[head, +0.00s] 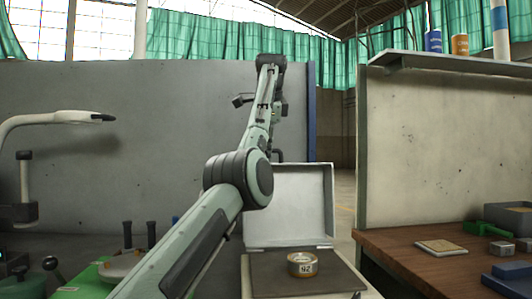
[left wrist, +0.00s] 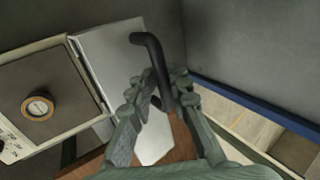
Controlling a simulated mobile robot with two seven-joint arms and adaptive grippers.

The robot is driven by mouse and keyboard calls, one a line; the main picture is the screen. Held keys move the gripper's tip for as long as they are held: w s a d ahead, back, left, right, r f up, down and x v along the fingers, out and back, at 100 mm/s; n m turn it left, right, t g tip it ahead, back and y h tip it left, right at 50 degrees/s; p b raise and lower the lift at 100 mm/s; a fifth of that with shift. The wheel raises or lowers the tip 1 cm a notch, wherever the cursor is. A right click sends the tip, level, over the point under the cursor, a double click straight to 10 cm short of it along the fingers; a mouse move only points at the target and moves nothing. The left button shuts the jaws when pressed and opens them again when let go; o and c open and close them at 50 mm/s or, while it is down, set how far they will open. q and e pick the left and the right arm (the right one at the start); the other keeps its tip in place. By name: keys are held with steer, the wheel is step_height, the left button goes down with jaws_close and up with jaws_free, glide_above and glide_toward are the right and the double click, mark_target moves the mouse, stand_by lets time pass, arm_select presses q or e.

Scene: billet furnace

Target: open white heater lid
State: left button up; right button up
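The white heater (head: 330,279) stands at the bottom centre, with its lid (head: 287,205) raised about upright at the back. A round tin (head: 302,264) marked with a number sits on its dark plate. The left wrist view shows the lid (left wrist: 105,60) left of the fingers and the tin (left wrist: 38,106) further left. My left gripper (left wrist: 168,82) has its fingertips close together around the lid's curved black handle (left wrist: 148,45) and looks shut on it. In the head view, my left arm crosses the centre and partly covers the lid's left side. My right gripper is not in view.
A grey partition (head: 120,150) stands behind the heater. A pale curved arm-like fixture (head: 50,118) is at the left. Open floor shows behind the heater's right side.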

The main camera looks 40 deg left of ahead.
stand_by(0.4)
arm_select(q)
steer(key=v, duration=0.7)
steer(key=shift+s+d+r, duration=0.1)
steer(key=shift+r, duration=0.2)
steer(key=shift+f, duration=0.1)
